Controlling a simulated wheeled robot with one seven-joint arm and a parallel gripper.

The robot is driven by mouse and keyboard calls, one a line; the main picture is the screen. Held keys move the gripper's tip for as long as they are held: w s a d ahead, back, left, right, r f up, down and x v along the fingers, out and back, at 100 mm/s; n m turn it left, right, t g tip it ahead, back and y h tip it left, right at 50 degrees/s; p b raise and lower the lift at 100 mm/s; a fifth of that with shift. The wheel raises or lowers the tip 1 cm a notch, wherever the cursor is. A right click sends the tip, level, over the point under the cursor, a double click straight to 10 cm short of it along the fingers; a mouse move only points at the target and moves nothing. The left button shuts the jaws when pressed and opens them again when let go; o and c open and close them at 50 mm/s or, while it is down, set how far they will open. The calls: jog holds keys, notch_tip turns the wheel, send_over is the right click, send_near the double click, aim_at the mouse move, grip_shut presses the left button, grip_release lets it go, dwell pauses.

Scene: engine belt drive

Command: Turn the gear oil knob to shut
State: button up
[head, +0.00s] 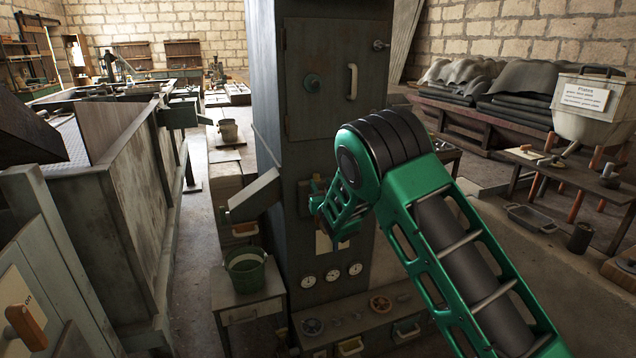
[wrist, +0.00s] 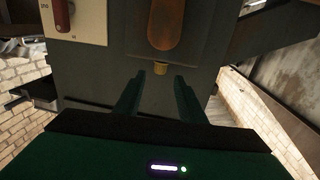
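No label reading gear oil is legible, so I cannot tell for sure which part is the gear oil knob. In the head view my arm hides part of the cabinet front.
Three white gauges (head: 331,276) line the cabinet's lower front. A green bucket (head: 246,270) stands on a small table to the left. A pale panel with a red lever (wrist: 62,14) shows in the wrist view. A big metal tank (head: 120,210) stands left; floor between is open.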

aim_at(317, 177)
jog(key=shift+w+a, duration=0.25)
jog(key=shift+w, duration=1.05)
jog(key=shift+w+a, duration=0.25)
jog(key=shift+w, duration=1)
jog(key=shift+c, duration=0.3)
grip_shut()
